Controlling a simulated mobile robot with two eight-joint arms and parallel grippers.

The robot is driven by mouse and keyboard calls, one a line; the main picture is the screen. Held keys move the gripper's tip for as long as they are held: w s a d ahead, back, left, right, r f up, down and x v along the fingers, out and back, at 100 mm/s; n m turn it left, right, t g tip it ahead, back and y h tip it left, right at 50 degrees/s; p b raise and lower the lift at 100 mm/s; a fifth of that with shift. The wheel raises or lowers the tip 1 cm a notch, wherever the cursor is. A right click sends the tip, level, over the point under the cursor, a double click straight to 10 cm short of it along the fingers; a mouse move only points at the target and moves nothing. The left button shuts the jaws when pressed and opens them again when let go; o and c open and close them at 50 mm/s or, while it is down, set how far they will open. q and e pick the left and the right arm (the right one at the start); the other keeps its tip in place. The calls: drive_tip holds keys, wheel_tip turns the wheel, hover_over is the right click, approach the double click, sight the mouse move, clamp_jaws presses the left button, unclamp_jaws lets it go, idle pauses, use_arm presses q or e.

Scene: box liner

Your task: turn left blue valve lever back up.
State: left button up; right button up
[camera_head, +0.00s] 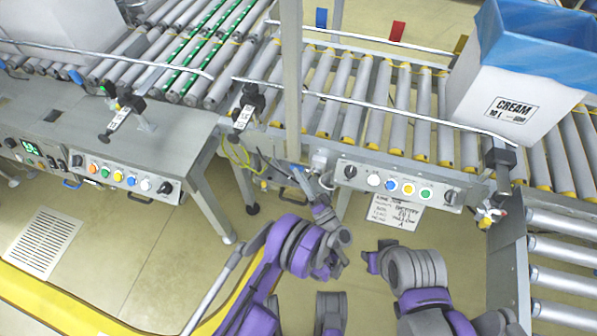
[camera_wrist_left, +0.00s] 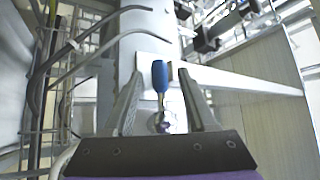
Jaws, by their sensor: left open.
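The blue valve lever (camera_wrist_left: 160,76) shows in the left wrist view. It points up in that picture from a shiny round metal fitting (camera_wrist_left: 161,121). My left gripper (camera_wrist_left: 161,70) is open, with one finger on each side of the lever and a visible gap to both sides. In the head view my left gripper (camera_head: 320,203) is low at the front of the conveyor frame, under the left end of the right control panel.
The control panel (camera_head: 394,187) with coloured buttons is just above my left gripper. Hoses and cables (camera_wrist_left: 65,75) hang left of the lever in the wrist view. A white box (camera_head: 524,95) with a blue liner stands on the roller conveyor (camera_head: 350,112). Floor is open at left.

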use_arm(q)
drive_tip(key=shift+w+a+r, duration=0.25)
drive_tip(key=shift+w+a, duration=0.1)
drive_tip(key=shift+w, duration=0.2)
drive_tip(key=c, duration=0.9)
clamp_jaws()
